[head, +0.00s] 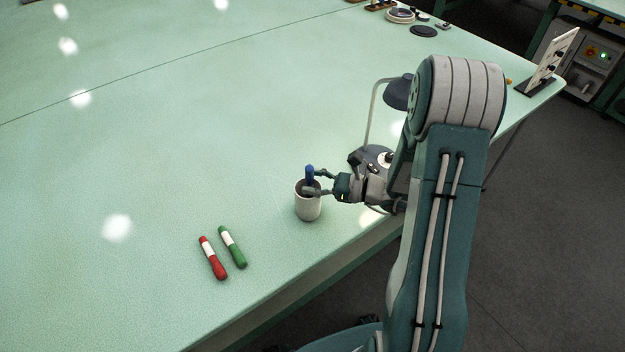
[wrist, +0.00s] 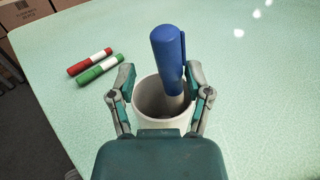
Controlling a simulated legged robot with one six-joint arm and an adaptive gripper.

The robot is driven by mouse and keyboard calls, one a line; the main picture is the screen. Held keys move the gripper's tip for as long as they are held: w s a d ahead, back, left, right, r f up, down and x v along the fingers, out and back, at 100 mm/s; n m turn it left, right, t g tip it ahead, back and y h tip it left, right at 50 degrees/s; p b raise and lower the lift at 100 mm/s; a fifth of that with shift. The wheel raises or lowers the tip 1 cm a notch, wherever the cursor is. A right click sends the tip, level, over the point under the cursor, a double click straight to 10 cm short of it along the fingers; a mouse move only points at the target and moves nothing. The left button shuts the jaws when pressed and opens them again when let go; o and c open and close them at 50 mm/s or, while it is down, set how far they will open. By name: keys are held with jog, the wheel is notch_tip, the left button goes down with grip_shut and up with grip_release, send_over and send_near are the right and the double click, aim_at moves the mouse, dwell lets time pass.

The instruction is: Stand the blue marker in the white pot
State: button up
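The blue marker (wrist: 166,58) stands in the white pot (wrist: 150,122), leaning slightly. Its blue top sticks up above the rim and its lower end is inside the pot. In the head view the marker (head: 310,176) rises from the pot (head: 308,207) near the table edge. My gripper (wrist: 161,82) is open, with one finger on each side of the marker at the pot's mouth. A gap shows between the left finger and the marker; the right finger is close to it. In the head view my gripper (head: 317,183) reaches in from the right.
A red marker (head: 212,258) and a green marker (head: 232,247) lie on the green table (head: 190,150), left of the pot. A desk lamp (head: 397,93) stands behind my gripper.

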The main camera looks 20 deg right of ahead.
jog(key=v, duration=1.2)
jog(key=shift+w+f, duration=0.1)
dwell(0.7)
jog(key=s+a+r+n+g+h, duration=0.6)
jog(key=s+a+r+n+g, duration=0.2)
jog(key=a+n+g, duration=0.4)
jog(key=s+r+n+t+h, duration=0.6)
jog(key=r+n+t+h, duration=0.2)
jog(key=n, duration=0.4)
jog(key=shift+d+r+h, duration=0.35)
jog(key=shift+r+h, duration=0.25)
jog(key=shift+r, duration=0.2)
